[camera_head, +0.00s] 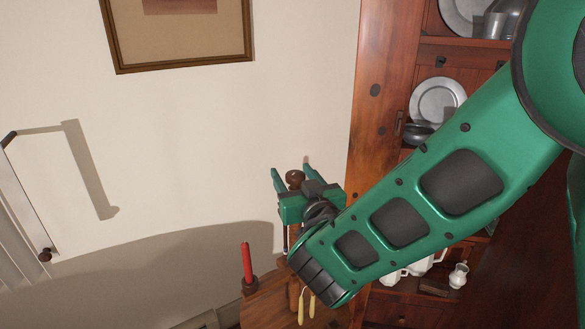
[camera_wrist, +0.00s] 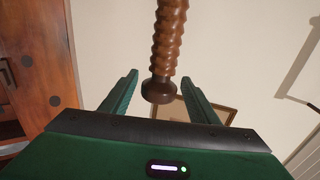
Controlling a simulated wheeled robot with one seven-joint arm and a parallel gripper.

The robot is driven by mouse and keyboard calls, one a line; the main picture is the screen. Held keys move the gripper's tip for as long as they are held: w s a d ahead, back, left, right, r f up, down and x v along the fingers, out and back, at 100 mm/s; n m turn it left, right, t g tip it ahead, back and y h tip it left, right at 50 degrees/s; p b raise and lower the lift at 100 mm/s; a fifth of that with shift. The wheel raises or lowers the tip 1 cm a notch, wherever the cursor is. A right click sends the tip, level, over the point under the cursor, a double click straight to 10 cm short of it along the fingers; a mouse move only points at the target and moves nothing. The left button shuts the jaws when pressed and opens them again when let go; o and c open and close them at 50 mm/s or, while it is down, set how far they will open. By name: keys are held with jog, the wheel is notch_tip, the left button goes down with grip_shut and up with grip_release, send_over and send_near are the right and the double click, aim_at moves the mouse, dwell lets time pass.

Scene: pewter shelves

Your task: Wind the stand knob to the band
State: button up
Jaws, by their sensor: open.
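The stand knob (camera_head: 295,178) is a dark brown, rounded wooden piece. In the wrist view, the knob (camera_wrist: 159,91) is at the end of a ribbed or twisted brown wooden post (camera_wrist: 167,42). My gripper (camera_head: 291,172) is green and open, with one finger on each side of the knob. In the wrist view, wall shows between the knob and both fingers of my gripper (camera_wrist: 160,88), so they look apart from it. I cannot make out a band in either view. My wrist hides much of the stand in the head view.
A red candle (camera_head: 247,262) in a dark holder stands on a wooden surface (camera_head: 268,302) below my gripper. Two pale-handled things (camera_head: 306,305) hang there. A wooden cupboard (camera_head: 372,95) with pewter plates (camera_head: 437,101) stands right. A framed picture (camera_head: 180,38) hangs on the wall.

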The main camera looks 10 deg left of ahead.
jog(key=shift+x, duration=1.3)
jog(key=shift+d, duration=0.1)
jog(key=c, duration=1)
jog(key=shift+c, duration=0.2)
jog(key=shift+h, duration=0.3)
